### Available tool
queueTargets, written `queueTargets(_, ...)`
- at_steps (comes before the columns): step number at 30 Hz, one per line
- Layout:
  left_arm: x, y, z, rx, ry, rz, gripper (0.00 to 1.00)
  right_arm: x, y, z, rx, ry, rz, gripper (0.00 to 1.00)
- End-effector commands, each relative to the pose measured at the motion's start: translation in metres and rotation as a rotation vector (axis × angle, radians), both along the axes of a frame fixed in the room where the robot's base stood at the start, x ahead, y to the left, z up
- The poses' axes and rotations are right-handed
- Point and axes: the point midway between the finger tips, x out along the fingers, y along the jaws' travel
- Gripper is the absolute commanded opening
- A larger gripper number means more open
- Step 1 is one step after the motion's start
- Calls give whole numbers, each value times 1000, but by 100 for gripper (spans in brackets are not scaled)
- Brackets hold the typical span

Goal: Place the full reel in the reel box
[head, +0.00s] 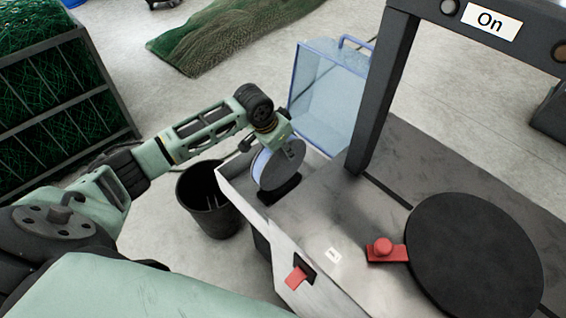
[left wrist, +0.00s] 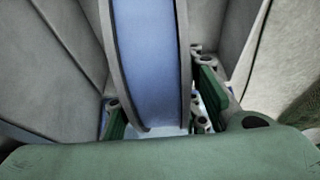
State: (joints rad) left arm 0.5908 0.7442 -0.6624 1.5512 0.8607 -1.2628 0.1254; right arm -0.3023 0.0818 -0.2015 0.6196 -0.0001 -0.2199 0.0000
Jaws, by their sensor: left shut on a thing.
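The full reel (head: 281,165), a grey-flanged disc with pale blue winding, stands on edge at the left end of the metal machine, over a dark slot (head: 279,190). I cannot tell whether it touches the slot. My left gripper (head: 284,142) is shut on the reel from above. In the left wrist view the reel's blue winding (left wrist: 150,65) fills the space between the green fingers. A translucent blue box (head: 325,95), probably the reel box, stands on the floor behind the machine's left end. My right gripper is not in view.
The machine top carries a red knob (head: 383,248), a black round plate (head: 474,255) and a dark frame post (head: 382,90) beside the blue box. A black bin (head: 208,200) stands left of the machine. Netting crates are at far left.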

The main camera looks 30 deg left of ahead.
Motion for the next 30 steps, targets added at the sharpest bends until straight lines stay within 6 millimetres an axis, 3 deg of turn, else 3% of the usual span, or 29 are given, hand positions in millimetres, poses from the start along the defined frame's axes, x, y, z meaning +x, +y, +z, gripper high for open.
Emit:
queueTargets(5, 2, 0, -9, 0, -5, -1, 0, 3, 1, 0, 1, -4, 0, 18)
queueTargets(13, 1, 0, -41, -2, -4, 1, 0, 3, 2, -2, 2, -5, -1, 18)
queueTargets(24, 1, 0, -44, -1, -5, 0, 0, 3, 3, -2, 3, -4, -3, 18)
queueTargets(25, 0, 0, -47, 1, 0, 0, 33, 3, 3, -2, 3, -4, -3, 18)
queueTargets(30, 0, 0, -47, 1, 0, 0, 48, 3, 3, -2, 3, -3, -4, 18)
